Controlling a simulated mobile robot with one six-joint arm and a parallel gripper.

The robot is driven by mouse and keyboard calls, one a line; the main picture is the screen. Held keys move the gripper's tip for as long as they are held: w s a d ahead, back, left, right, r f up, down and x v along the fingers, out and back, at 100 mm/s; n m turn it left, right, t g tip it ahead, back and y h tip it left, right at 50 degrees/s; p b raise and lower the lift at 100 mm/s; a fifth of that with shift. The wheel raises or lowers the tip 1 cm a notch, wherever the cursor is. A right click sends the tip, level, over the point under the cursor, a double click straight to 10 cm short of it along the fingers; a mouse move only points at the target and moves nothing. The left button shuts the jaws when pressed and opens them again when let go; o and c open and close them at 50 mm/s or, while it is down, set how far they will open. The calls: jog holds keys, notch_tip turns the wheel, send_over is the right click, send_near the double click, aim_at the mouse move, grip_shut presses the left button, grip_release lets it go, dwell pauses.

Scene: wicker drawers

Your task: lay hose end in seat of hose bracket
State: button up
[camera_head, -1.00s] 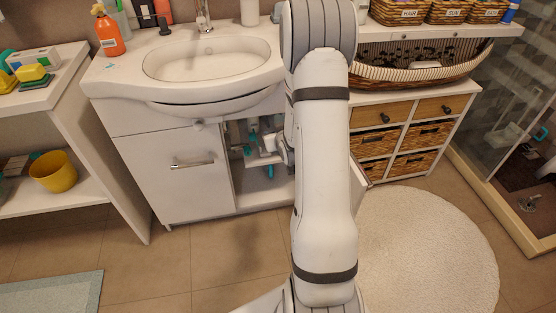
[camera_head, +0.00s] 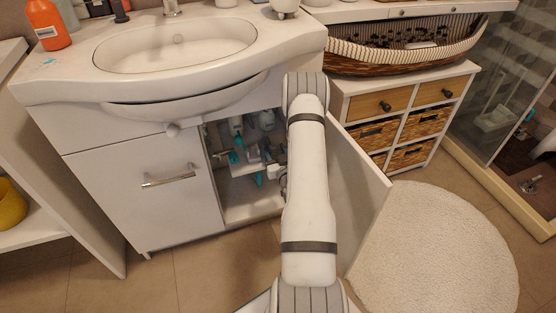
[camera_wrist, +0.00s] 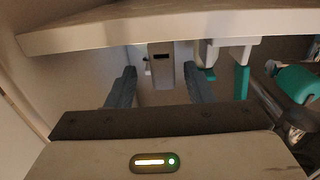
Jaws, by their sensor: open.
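My gripper (camera_wrist: 159,69) is open in the wrist view, its two dark fingers pointing away under a white panel (camera_wrist: 170,24). A grey block with a dark slot (camera_wrist: 161,66) shows between the fingers; I cannot tell if it is the hose bracket, and no contact is clear. White and teal fittings (camera_wrist: 241,76) hang to the right of the fingers. A larger teal cylinder (camera_wrist: 297,84) is at the far right. In the head view, teal parts (camera_head: 235,157) show inside the open cabinet, left of my arm. I cannot tell which part is the hose end.
The open cabinet door (camera_head: 357,185) stands right of my arm. The closed door (camera_head: 150,190) is on the left, and the sink (camera_head: 180,45) is above. A wicker drawer unit (camera_head: 405,120) and a round rug (camera_head: 435,260) are at the right.

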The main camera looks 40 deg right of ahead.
jog(key=shift+b+x, duration=0.3)
jog(key=shift+x, duration=1.25)
jog(key=shift+a, duration=0.15)
grip_shut()
jog(key=shift+r, duration=0.1)
